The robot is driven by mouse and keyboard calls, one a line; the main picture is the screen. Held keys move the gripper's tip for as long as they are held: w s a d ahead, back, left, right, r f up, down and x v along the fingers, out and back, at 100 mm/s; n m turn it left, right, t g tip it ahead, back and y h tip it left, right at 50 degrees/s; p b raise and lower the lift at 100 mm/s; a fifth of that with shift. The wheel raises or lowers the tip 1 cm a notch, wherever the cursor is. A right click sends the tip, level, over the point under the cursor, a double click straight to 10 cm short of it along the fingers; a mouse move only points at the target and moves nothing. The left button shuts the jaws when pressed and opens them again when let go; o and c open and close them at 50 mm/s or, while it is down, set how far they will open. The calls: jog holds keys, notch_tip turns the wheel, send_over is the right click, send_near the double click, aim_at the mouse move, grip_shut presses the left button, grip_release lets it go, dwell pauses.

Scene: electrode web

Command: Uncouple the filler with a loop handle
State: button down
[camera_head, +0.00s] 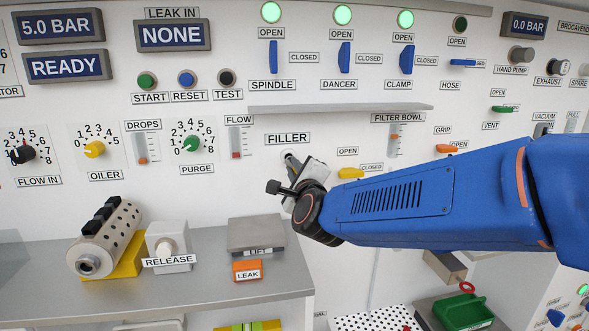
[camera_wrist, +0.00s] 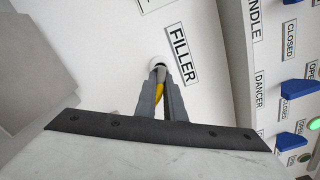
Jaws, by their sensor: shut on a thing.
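The filler (camera_wrist: 159,90) shows in the wrist view as a slim grey and yellow piece between my two fingers. Its far end meets a round pale port (camera_wrist: 157,63) in the white panel, beside the FILLER label (camera_wrist: 180,53). My gripper (camera_wrist: 162,88) is shut on the filler, close to the panel. In the head view my gripper (camera_head: 291,161) reaches the panel just below the FILLER label (camera_head: 287,138). The fingers hide most of the filler, and I cannot make out a loop shape on it.
A grey shelf (camera_head: 340,107) juts out above the FILLER label. Below stand a LIFT block (camera_head: 256,233), an orange LEAK block (camera_head: 247,270) and a RELEASE block (camera_head: 169,245) on the grey bench (camera_head: 210,291). A yellow handle (camera_head: 350,173) sits right of my gripper.

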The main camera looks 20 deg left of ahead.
jog(key=shift+x, duration=1.55)
dwell(0.4)
jog(key=c, duration=1.8)
grip_release()
jog(key=shift+o, duration=0.2)
jog(key=v, duration=1.7)
jog(key=shift+s, duration=0.2)
jog(key=shift+d, duration=0.1)
